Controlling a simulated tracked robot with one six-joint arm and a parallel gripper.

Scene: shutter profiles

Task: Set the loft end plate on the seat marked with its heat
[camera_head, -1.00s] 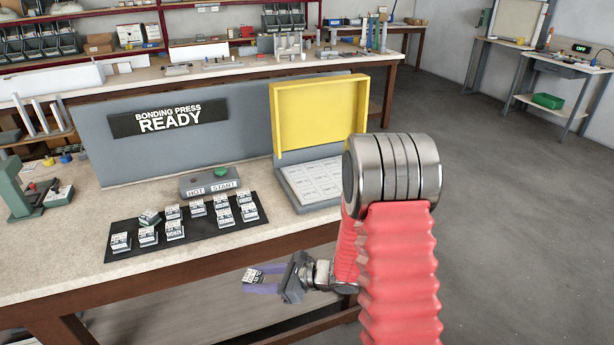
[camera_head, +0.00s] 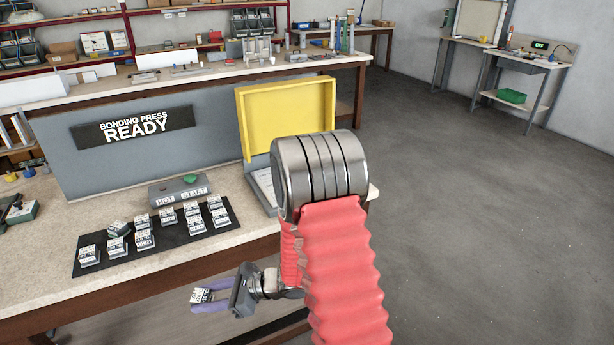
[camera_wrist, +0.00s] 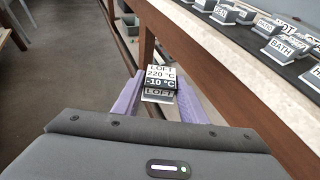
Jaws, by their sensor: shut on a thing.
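My gripper (camera_head: 212,302) is shut on the loft end plate (camera_wrist: 160,77), a small block whose label reads "LOFT 220 °C -10 °C" in the wrist view. In the head view the plate (camera_head: 201,295) sits between the purple fingers, in front of and below the bench's front edge. The seats are on the bonding press (camera_head: 262,190), under its raised yellow lid (camera_head: 287,115). My arm hides most of them, so their markings cannot be read.
A black mat (camera_head: 190,240) with several labelled end plates lies on the bench top (camera_head: 40,240). A grey box (camera_head: 180,190) marked HOT and START, with a green button, stands behind it. A grey panel reads "BONDING PRESS READY". Open floor (camera_head: 450,200) lies to the right.

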